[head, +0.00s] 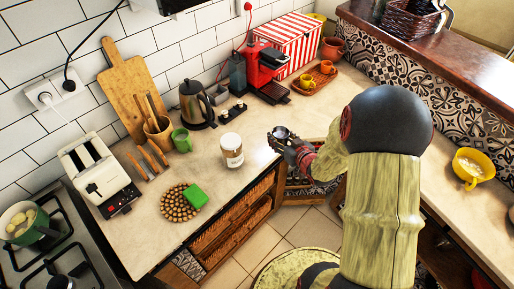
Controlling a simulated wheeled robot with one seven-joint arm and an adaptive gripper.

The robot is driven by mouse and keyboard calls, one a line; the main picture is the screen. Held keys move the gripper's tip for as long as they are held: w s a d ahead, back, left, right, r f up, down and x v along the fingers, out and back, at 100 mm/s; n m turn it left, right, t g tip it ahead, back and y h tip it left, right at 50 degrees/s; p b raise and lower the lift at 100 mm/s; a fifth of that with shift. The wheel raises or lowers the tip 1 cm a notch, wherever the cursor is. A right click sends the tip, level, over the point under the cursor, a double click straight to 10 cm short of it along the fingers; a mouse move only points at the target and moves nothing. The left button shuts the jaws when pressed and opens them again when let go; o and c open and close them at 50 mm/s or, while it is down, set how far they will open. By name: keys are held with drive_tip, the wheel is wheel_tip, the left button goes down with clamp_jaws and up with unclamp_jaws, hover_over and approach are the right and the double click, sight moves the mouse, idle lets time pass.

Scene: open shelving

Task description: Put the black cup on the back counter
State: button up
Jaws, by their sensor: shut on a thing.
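My gripper (290,144) is at the front edge of the counter, right of the white jar, and is shut on a small dark cup (281,131). Only the cup's rim and upper part show clearly; the fingers and arm hide the rest. I cannot tell whether its base touches the counter. The pale counter (257,125) runs along the white tiled wall. Its top is bare around the cup, between the white jar and the red coffee machine.
A white jar (231,150) stands left of the gripper. A kettle (196,104), green mug (181,140), toaster (98,173) and green sponge (194,196) are farther left. The red coffee machine (267,70) and orange cups on a tray (309,86) stand behind. A yellow cup (474,167) is at right.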

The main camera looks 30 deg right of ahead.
drive_tip(key=b+x, duration=0.1)
drive_tip(key=x, duration=0.8)
drive_tip(key=b, duration=0.2)
hover_over(264, 141)
drive_tip(key=f, duration=0.5)
drive_tip(key=shift+s+f, duration=0.3)
drive_tip(key=shift+w+a+f, duration=0.1)
drive_tip(key=shift+w+f, duration=0.15)
drive_tip(key=shift+f, duration=0.1)
drive_tip(key=shift+w+f, duration=0.1)
drive_tip(key=shift+f, duration=1.4)
drive_tip(key=shift+f+b, duration=0.15)
drive_tip(key=shift+b, duration=0.25)
drive_tip(key=o, duration=1.2)
drive_tip(key=shift+o, duration=0.2)
